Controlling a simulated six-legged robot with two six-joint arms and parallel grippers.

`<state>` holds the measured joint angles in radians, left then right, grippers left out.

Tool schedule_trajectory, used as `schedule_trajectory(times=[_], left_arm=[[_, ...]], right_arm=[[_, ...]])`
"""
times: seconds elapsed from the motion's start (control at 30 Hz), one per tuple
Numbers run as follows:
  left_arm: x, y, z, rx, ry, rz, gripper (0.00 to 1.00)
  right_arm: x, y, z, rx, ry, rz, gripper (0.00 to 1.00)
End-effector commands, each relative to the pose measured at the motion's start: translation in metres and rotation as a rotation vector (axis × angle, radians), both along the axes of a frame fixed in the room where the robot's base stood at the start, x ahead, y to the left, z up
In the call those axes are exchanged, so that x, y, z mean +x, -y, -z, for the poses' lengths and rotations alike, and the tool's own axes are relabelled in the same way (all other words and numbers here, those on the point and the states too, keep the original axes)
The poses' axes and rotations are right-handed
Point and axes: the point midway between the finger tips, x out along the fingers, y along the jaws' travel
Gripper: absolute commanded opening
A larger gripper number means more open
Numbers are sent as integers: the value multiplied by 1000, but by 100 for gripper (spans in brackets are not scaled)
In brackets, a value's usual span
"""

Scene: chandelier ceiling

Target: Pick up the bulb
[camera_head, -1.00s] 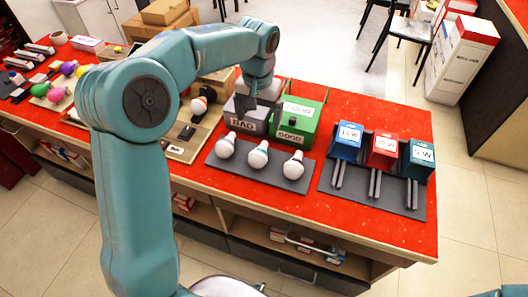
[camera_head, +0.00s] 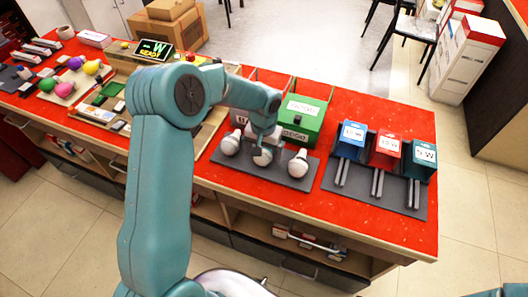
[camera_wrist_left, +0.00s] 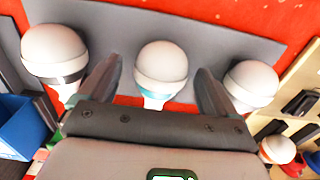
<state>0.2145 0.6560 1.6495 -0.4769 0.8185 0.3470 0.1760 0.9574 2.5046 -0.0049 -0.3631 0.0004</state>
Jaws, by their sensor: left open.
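Three white bulbs lie on a dark grey mat (camera_head: 262,176): a left bulb (camera_head: 230,144), a middle bulb (camera_head: 262,158) and a right bulb (camera_head: 298,165). My left gripper (camera_head: 263,142) is over the middle bulb and partly hides it. In the left wrist view, my open left gripper (camera_wrist_left: 157,88) has one finger on each side of the middle bulb (camera_wrist_left: 161,66), which shows a teal band. Gaps show between fingers and bulb; contact is not visible. The other bulbs (camera_wrist_left: 54,52) (camera_wrist_left: 250,84) lie outside the fingers. My right gripper is out of view.
A green box (camera_head: 303,113) and a grey box stand behind the bulbs. To the right, blue (camera_head: 351,137), red (camera_head: 385,147) and teal (camera_head: 424,157) labelled boxes stand on another mat (camera_head: 375,198). The red table (camera_head: 240,201) is clear along its front edge.

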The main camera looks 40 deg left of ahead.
Motion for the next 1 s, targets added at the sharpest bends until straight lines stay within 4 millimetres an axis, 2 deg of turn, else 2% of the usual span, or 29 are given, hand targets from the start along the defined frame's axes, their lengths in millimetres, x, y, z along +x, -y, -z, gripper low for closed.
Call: schedule_trajectory(times=[0.2, 0.23, 0.4, 0.77, 0.87, 1.0], left_arm=[[0, 0, 2, 0, 1, -1, 92], [0, 0, 2, 0, 1, -1, 88], [0, 0, 2, 0, 1, -1, 33], [1, 0, -1, 0, 2, 0, 31], [1, -1, -9, 2, 4, 0, 31], [1, -1, -32, 1, 6, -2, 31]], right_arm=[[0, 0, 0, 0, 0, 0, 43], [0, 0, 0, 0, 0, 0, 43], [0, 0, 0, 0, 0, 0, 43], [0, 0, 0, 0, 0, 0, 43], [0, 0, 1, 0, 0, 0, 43], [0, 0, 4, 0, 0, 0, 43]])
